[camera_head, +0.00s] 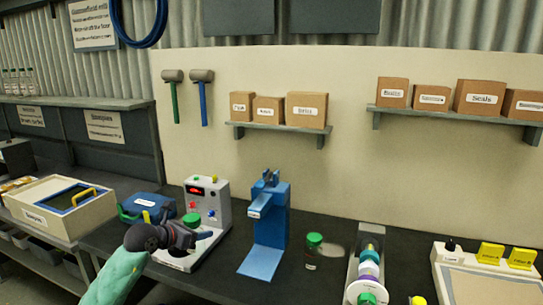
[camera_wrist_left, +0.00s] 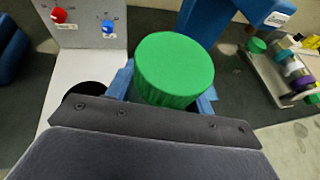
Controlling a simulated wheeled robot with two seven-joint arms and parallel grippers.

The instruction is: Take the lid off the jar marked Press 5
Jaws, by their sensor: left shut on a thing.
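My left gripper (camera_head: 193,238) is shut on a green lid (camera_head: 191,219), in front of the grey machine. In the left wrist view the green lid (camera_wrist_left: 175,68) stands between the blue fingertips. What is under the lid is hidden, so I cannot tell whether a jar is attached. Another clear jar (camera_head: 312,260) with a green lid (camera_head: 314,238) stands upright on the dark bench, right of the blue stand. I cannot read a Press 5 mark on anything. My right gripper is not in view.
The grey machine (camera_head: 213,195) with a red display is just behind my left gripper. A blue stand (camera_head: 270,215) is to its right. A rack of coloured rings (camera_head: 369,262) and a tray (camera_head: 490,282) with yellow tags are further right. A blue case (camera_head: 147,204) is at left.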

